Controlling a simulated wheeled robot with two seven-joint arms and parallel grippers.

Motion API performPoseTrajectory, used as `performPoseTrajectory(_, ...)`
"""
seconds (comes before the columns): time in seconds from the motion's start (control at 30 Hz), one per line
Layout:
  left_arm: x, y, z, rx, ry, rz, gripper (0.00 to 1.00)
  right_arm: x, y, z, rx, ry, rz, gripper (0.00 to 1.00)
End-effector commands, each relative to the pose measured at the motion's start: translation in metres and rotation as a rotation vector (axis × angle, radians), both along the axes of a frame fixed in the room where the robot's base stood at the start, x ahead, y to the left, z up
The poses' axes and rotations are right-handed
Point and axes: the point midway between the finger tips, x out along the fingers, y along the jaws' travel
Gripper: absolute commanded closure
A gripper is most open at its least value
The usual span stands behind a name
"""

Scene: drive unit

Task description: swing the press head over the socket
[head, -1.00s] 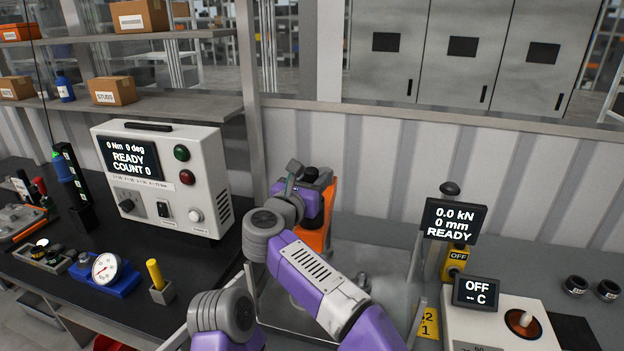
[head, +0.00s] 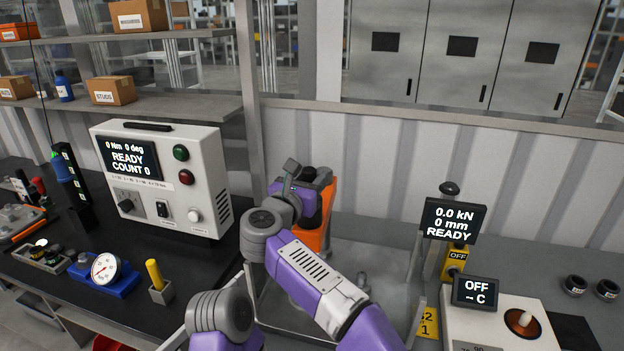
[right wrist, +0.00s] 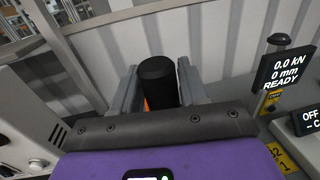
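The orange press body (head: 322,228) stands behind my right arm at the middle of the head view, partly hidden by it. Its black upright handle (right wrist: 158,82) shows in the right wrist view, with a sliver of orange behind it. My right gripper (right wrist: 159,88) has one finger on each side of this handle, and the fingers look close against it. In the head view my right gripper (head: 296,178) is at the top of the press, its fingers mostly hidden. I cannot make out the socket. My left gripper is out of view.
A grey READY controller (head: 165,175) stands left. A corrugated wall (head: 400,160) is close behind.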

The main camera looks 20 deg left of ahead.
Motion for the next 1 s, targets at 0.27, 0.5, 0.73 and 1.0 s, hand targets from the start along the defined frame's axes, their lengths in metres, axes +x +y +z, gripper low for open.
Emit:
performPoseTrajectory(0.27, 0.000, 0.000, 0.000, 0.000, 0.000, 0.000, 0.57, 0.000, -0.001, -0.001, 0.000, 0.002, -0.005, 0.42)
performPoseTrajectory(0.5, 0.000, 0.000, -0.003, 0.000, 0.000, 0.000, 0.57, -0.006, -0.001, -0.001, 0.001, 0.003, -0.006, 0.42)
performPoseTrajectory(0.73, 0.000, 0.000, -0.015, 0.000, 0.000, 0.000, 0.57, -0.040, 0.003, -0.001, 0.000, 0.000, -0.002, 0.42)
performPoseTrajectory(1.0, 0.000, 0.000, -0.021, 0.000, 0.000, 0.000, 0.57, -0.072, 0.006, -0.001, 0.001, 0.001, -0.003, 0.42)
